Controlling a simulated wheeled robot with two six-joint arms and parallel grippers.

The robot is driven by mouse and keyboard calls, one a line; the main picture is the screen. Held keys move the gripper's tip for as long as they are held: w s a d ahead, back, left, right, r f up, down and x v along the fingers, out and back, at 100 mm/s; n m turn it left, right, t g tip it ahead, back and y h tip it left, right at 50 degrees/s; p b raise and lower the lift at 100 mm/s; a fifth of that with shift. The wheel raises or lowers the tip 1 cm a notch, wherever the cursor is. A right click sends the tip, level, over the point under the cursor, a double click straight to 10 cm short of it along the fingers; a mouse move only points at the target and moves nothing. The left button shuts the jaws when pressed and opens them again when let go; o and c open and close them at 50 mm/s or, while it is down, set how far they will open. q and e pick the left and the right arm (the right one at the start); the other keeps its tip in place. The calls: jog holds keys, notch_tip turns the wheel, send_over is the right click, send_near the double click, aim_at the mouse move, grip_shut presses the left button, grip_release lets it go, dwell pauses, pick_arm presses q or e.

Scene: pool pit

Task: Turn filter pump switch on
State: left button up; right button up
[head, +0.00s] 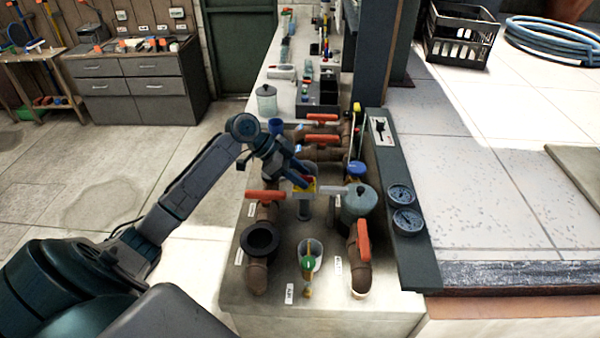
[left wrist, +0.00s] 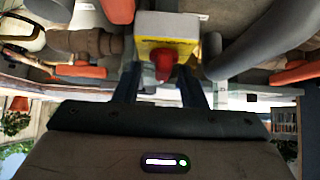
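A yellow and grey switch box with a red rotary knob (left wrist: 163,64) is in the left wrist view. I cannot tell whether either finger touches the knob. In the head view my left gripper (head: 297,171) reaches down to the switch box and partly hides it. My right gripper is not in view.
Brown pipes with red-orange valve handles (head: 364,241) crowd around the switch. A grey-green lidded pot (head: 360,203) stands to its right. A dark panel (head: 413,255) with gauges (head: 407,221) and a small black switch (head: 380,127) runs along the right. Open floor lies to the left.

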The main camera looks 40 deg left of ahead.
pick_arm(q)
jog(key=shift+w, duration=0.15)
jog(key=shift+a+r+b, duration=0.3)
jog(key=shift+a+r, duration=0.05)
jog(key=shift+a, duration=0.05)
jog(key=b+v, duration=0.3)
jog(key=v, duration=0.7)
jog(key=shift+b, duration=0.35)
jog(key=shift+d, duration=0.1)
